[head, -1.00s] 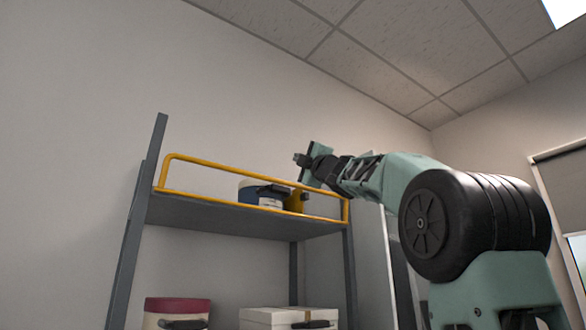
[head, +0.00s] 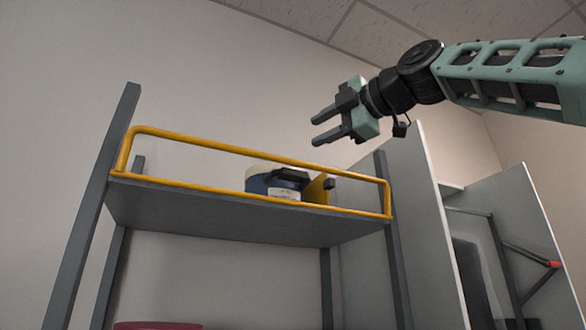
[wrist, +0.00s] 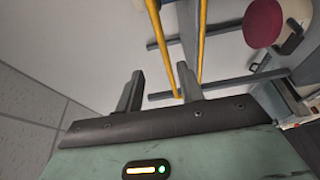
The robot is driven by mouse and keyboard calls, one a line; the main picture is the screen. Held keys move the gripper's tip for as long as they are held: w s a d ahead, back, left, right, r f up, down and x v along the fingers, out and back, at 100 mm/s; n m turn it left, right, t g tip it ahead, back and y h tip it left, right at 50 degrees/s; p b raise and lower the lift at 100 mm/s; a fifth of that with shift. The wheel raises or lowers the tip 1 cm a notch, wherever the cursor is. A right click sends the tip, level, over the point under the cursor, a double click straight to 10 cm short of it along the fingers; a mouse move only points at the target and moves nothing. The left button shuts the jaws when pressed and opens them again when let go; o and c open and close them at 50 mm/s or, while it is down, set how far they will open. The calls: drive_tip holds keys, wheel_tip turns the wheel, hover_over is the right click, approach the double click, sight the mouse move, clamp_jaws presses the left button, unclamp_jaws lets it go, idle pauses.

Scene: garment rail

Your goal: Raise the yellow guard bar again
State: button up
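The yellow guard bar (head: 250,152) is a tubular frame along the front edge of the grey top shelf (head: 230,222). Its upper rail stands above its lower rail, so it looks upright. In the wrist view two yellow rails (wrist: 202,42) run down past the fingers. My gripper (head: 317,130) is above the shelf, over the right half of the bar, with its fingers pointing left. The wrist view shows the two fingers (wrist: 160,70) spread apart with nothing between them. The gripper looks clear of the bar.
A blue and white round tin (head: 259,184) with a dark handle sits behind the bar, beside a yellow piece (head: 318,190). A dark red lid (wrist: 262,22) shows lower down. Grey posts (head: 85,225) flank the shelf. A pale cabinet (head: 400,190) stands at right.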

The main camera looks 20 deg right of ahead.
sight(265, 154)
drive_tip(key=shift+n+g+y, duration=0.3)
drive_tip(key=p+x, duration=0.3)
drive_tip(key=x, duration=0.2)
drive_tip(key=p+x, duration=0.3)
drive_tip(key=x, duration=0.3)
drive_tip(key=p+x, duration=0.3)
drive_tip(key=x, duration=0.3)
drive_tip(key=shift+a, duration=0.45)
